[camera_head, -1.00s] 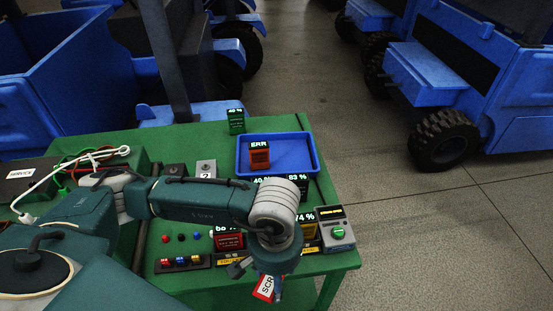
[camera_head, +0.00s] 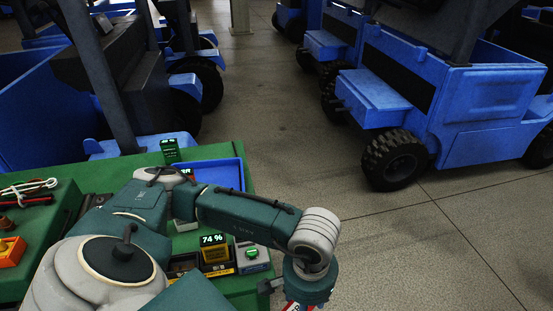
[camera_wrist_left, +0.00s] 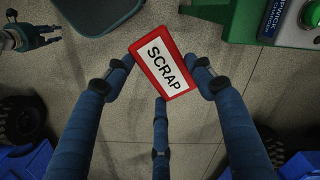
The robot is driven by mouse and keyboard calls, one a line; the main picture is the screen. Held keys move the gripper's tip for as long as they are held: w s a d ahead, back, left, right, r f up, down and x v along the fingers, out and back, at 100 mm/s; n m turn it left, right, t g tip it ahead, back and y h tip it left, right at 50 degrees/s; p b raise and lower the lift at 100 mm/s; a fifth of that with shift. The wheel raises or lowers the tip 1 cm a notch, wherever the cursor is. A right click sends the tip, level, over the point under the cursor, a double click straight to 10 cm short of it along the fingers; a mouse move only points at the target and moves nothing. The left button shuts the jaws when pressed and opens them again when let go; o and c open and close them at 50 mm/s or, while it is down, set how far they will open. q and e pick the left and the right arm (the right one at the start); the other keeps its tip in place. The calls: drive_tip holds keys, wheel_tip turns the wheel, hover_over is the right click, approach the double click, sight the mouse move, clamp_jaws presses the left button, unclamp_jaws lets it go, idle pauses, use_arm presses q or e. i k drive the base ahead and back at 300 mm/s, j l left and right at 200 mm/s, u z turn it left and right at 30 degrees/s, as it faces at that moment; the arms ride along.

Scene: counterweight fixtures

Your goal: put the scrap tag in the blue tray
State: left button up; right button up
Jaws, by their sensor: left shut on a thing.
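The scrap tag is a red-bordered white plate reading SCRAP (camera_wrist_left: 163,64) in the left wrist view. My left gripper (camera_wrist_left: 162,80) is shut on it, with blue fingers at its sides and below. In the head view the tag (camera_head: 293,306) shows only partly at the bottom edge, under my left gripper (camera_head: 303,299), out past the bench's right side over the floor. The blue tray (camera_head: 224,172) lies on the green bench at the back right, partly hidden by my left arm. My right gripper (camera_wrist_left: 34,38) shows small at the upper left of the wrist view, its fingers spread.
The green bench (camera_head: 236,288) carries a 74 % block (camera_head: 214,252) and a grey box with a green button (camera_head: 252,253) near its right edge. Blue vehicles (camera_head: 370,95) stand beyond clear floor.

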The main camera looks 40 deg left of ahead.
sight(224, 183)
drive_tip(key=i+l+z, duration=0.25)
drive_tip(key=i+l, duration=0.15)
drive_tip(key=i+l+z, duration=0.3)
drive_tip(key=i, duration=0.15)
drive_tip(key=i+u, duration=0.85)
drive_tip(key=u, duration=0.2)
drive_tip(key=i+j+u, duration=0.1)
drive_tip(key=u, duration=0.35)
drive_tip(key=i+u, duration=0.3)
drive_tip(key=u, duration=0.2)
drive_tip(key=i+u, duration=0.2)
drive_tip(key=u, duration=0.25)
drive_tip(key=i+l+u, duration=0.1)
drive_tip(key=u, duration=0.35)
drive_tip(key=i+l+u, duration=0.15)
drive_tip(key=u, duration=0.35)
drive_tip(key=i+l, duration=0.05)
drive_tip(key=i, duration=0.05)
